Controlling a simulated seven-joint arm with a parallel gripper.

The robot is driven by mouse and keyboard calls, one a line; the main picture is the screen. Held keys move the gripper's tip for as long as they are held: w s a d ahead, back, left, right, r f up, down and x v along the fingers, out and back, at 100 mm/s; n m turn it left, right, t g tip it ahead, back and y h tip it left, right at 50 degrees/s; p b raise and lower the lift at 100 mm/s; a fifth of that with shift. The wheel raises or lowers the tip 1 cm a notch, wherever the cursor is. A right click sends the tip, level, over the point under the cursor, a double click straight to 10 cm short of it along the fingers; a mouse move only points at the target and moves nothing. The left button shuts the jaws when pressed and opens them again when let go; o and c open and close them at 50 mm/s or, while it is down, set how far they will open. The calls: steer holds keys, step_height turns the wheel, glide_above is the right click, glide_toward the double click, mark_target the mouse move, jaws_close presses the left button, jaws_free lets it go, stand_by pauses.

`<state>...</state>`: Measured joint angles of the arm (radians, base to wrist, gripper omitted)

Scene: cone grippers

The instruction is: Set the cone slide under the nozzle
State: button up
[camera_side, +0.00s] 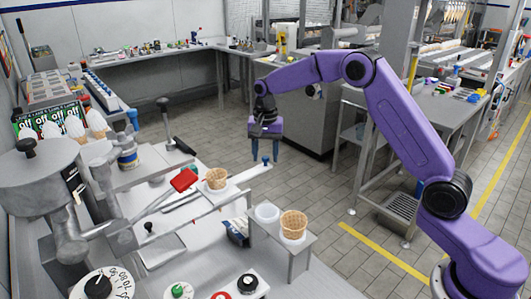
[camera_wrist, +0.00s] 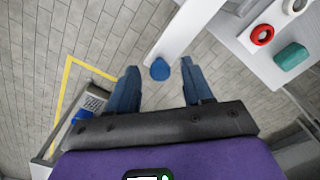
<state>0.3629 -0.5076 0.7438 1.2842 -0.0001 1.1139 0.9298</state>
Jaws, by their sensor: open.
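The cone slide is a long pale bar (camera_side: 236,186) with a blue knob (camera_side: 265,160) at its right end. A waffle cone (camera_side: 217,179) sits in a white holder on it. The bar (camera_wrist: 187,28) and knob (camera_wrist: 160,70) also show in the wrist view. My gripper (camera_side: 266,164) points down with its blue fingers apart and empty. In the wrist view the knob appears between the fingertips of my gripper (camera_wrist: 159,67); its height against them is hard to tell. The grey machine (camera_side: 40,178) stands at the left; its nozzle outlet cannot be made out clearly.
A small white stand (camera_side: 305,246) in front of the slide holds another waffle cone (camera_side: 293,223) beside an empty white ring (camera_side: 267,212). A red-ended lever (camera_side: 183,180) reaches out near the slide's cone. Open floor lies right of the counter.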

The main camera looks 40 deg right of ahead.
mark_target(244, 175)
jaws_close()
steer(key=a, duration=0.8)
steer(key=shift+a, duration=0.15)
jaws_free()
steer(key=shift+r, duration=0.1)
step_height(244, 175, up, 17)
steer(key=shift+r, duration=0.15)
stand_by(0.4)
